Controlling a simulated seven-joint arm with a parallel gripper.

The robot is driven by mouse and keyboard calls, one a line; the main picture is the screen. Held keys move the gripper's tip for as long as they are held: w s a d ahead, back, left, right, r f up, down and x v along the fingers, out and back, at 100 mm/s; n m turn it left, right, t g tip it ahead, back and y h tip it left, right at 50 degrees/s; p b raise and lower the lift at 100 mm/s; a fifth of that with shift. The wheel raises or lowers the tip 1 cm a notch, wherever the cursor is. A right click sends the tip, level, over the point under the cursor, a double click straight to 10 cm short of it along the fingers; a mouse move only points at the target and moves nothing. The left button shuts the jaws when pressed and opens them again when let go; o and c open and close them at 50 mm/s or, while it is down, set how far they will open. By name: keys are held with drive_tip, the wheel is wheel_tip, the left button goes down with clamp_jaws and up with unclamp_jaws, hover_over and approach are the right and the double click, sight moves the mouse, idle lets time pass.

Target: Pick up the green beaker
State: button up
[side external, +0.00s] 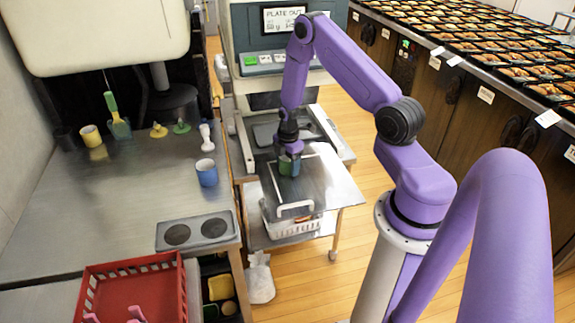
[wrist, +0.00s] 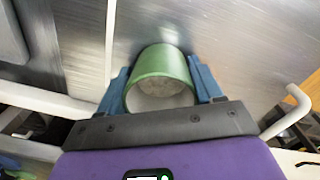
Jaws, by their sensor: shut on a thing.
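The green beaker (wrist: 160,62) is a hollow green cylinder with a pale inside, its open end toward the wrist camera. In the side external view the beaker (side external: 285,166) is small and partly hidden by my gripper, over the metal cart top. My gripper (wrist: 163,85) has blue fingers on both sides of the beaker and is shut on it. In the side external view my gripper (side external: 290,163) points down at the cart. I cannot tell whether the beaker touches the surface.
The metal cart (side external: 330,184) has a white handle (side external: 295,208) at its front. On the counter to the left stand a blue mug (side external: 207,173), a yellow cup (side external: 91,136) and a two-round grey plate (side external: 196,232). A red crate (side external: 130,275) sits at front left.

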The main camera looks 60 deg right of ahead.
wheel_tip(320, 180, up, 3)
drive_tip(key=shift+f, duration=0.1)
drive_tip(key=s+a+r, duration=0.6)
drive_tip(key=s+r, duration=0.4)
drive_tip(key=s, duration=0.2)
drive_tip(key=shift+s+a, duration=0.2)
drive_tip(key=shift+s, duration=0.05)
drive_tip(key=shift+a, duration=0.1)
